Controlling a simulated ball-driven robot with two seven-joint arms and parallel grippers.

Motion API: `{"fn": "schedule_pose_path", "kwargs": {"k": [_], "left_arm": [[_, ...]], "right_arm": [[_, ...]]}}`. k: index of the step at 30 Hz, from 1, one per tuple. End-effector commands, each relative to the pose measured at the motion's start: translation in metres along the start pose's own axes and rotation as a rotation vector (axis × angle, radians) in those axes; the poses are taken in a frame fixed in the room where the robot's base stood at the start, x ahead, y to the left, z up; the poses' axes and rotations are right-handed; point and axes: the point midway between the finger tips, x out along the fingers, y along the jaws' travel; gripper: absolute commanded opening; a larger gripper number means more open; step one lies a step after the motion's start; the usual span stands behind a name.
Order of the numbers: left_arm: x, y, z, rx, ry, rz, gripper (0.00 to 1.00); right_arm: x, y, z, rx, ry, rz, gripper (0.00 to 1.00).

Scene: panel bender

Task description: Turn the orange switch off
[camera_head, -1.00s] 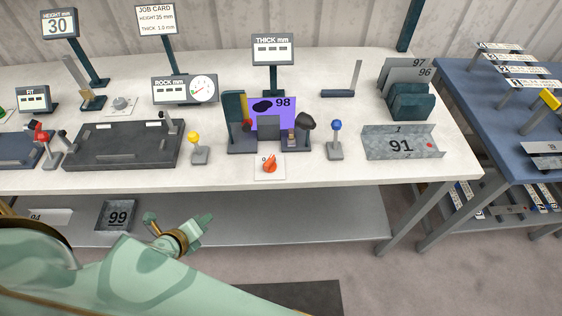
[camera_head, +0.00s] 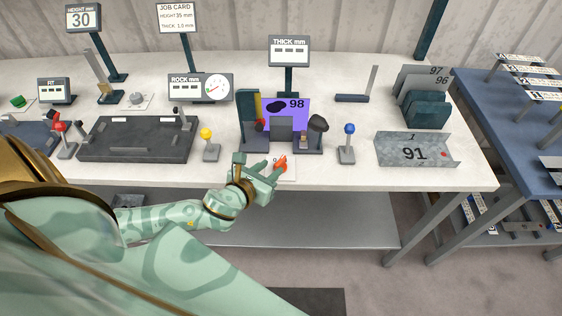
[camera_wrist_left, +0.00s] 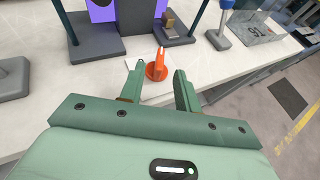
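The orange switch (camera_head: 281,163) is a rotary knob on a small white plate (camera_head: 288,177) near the front edge of the white table. In the left wrist view the orange switch (camera_wrist_left: 157,67) stands just beyond and between my fingertips. My left gripper (camera_head: 257,170) is open, with its two fingers (camera_wrist_left: 158,84) apart on either side of the knob's line. I cannot tell whether either finger touches the knob. Part of the plate and its markings is hidden by the gripper. My right gripper is in neither view.
Behind the switch stands the thickness fixture with the purple panel 98 (camera_head: 294,108). A yellow-knobbed lever (camera_head: 207,138) is to its left, and a blue-knobbed lever (camera_head: 348,140) to its right. Bent panel 91 (camera_head: 396,153) lies further right. The white table's front (camera_head: 340,180) is clear.

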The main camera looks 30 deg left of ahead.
Motion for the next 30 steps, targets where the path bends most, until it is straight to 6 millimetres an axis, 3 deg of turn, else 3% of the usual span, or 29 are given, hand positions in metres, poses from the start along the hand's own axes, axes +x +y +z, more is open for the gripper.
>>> {"fn": "schedule_pose_path", "kwargs": {"k": [3, 9, 21, 24, 25, 30], "left_arm": [[0.029, 0.0, -0.002, -0.001, -0.001, 0.001, 0.33], [0.057, -0.001, -0.002, -0.002, 0.001, -0.001, 0.33], [0.065, -0.001, -0.001, -0.002, 0.002, -0.001, 0.33], [0.065, 0.0, -0.001, -0.002, 0.002, -0.001, 0.05], [0.065, 0.0, -0.001, -0.002, 0.002, -0.001, 0.0], [0.065, -0.001, -0.001, -0.003, 0.002, 0.0, 0.0]], "right_arm": [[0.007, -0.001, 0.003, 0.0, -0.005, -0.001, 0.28], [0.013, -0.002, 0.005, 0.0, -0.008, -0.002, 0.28], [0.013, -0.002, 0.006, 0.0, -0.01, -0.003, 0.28], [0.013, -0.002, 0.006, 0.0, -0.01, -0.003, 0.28], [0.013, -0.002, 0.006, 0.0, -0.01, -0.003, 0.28], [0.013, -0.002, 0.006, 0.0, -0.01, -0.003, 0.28]]}}
